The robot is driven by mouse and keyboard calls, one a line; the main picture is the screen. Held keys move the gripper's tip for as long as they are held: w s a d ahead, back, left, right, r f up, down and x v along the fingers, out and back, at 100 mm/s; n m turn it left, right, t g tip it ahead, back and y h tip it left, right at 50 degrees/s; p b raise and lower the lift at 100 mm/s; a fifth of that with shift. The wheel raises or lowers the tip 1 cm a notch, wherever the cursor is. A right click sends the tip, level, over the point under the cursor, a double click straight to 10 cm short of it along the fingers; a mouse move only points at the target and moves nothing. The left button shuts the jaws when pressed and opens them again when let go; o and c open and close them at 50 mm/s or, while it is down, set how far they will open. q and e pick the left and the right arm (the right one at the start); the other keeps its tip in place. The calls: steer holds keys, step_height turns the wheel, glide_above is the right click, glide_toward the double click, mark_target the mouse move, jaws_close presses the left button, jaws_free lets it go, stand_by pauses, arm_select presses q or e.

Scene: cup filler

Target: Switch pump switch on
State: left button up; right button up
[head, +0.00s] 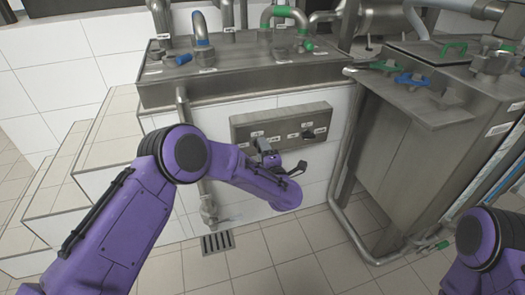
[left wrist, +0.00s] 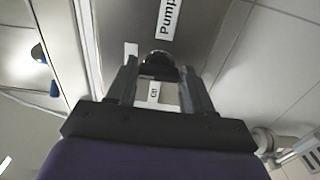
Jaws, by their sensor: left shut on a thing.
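The pump switch (left wrist: 158,60) is a dark round knob on a grey metal panel. In the left wrist view a "Pump" label is beyond it and an "Off" label is between my fingers. My left gripper (left wrist: 158,72) has one finger on each side of the knob and is shut on it. In the head view the switch panel (head: 290,118) is on the white tiled wall, and my left gripper (head: 267,150) is at its lower left part, hiding the knob there. The knob's exact turn is hard to tell. My right gripper is out of view.
A second black switch (head: 308,134) sits on the panel's right half. Above is a steel tank top (head: 240,75) with pipes and valves. A steel cabinet (head: 395,140) stands to the right. A pipe runs down left of the panel, with a floor drain (head: 218,242) below.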

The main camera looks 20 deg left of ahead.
arm_select(q)
steer(key=shift+s+f, duration=0.1)
steer(key=shift+f, duration=0.05)
steer(key=o, duration=1)
steer(key=shift+o, duration=0.2)
steer(key=p+v, duration=0.2)
steer(key=v, duration=0.8)
steer(key=shift+s+d, duration=0.2)
steer(key=shift+s, duration=0.05)
